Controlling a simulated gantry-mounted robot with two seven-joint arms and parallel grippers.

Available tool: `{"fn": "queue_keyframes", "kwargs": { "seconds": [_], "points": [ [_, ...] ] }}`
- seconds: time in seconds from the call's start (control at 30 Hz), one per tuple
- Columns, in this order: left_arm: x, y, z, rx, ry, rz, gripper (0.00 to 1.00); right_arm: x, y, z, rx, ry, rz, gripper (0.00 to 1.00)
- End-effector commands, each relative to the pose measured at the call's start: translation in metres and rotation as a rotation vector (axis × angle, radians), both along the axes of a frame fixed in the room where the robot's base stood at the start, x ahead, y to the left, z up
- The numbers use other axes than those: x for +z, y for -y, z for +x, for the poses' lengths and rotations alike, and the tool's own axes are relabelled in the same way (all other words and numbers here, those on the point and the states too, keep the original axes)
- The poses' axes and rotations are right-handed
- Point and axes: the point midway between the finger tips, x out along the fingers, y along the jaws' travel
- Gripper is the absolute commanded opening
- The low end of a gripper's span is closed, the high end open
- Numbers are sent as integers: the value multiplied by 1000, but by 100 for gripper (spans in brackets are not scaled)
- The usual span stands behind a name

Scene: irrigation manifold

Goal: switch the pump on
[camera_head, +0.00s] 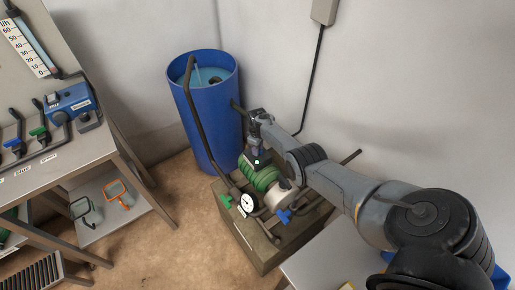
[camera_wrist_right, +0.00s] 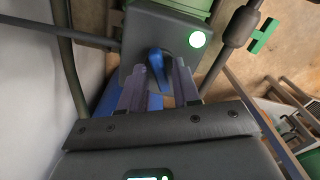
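The pump (camera_head: 262,178) is green and stands on a block near the wall. The dark switch box (camera_wrist_right: 170,38) on it carries a blue knob (camera_wrist_right: 157,64) and a round lamp (camera_wrist_right: 197,39), which glows green. The lamp also shows as a small light spot in the head view (camera_head: 257,162). My right gripper (camera_wrist_right: 158,72) is at the box, its two fingers apart on either side of the knob. A gap seems to show between fingers and knob; contact is hard to tell. My left gripper is out of view.
A blue barrel (camera_head: 205,125) stands behind the pump. A gauge (camera_head: 248,205), a green valve handle (camera_head: 226,200) and a blue valve handle (camera_head: 284,215) sit in front of it. Pipes run close around the box. A metal bench (camera_head: 62,158) with valves stands at left.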

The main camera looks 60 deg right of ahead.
Motion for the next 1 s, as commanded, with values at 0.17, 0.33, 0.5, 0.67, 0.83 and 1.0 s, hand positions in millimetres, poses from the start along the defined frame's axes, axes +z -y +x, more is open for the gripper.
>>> {"fn": "queue_keyframes", "kwargs": {
  "seconds": [0.17, 0.33, 0.5, 0.67, 0.83, 1.0],
  "points": [
    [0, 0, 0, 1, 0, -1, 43, 0, 0, 0, 2, 0, 0, 39],
    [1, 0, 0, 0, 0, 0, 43, 2, 0, 0, 3, 0, 0, 39],
    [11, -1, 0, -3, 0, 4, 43, 15, 0, 0, 3, 0, 0, 39],
    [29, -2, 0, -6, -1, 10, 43, 40, 0, 0, 3, 1, -1, 39],
    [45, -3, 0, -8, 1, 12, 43, 69, 0, 0, 2, 1, -1, 39],
    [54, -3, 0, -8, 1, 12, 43, 92, 0, 0, 3, 2, -1, 39]
  ]
}}
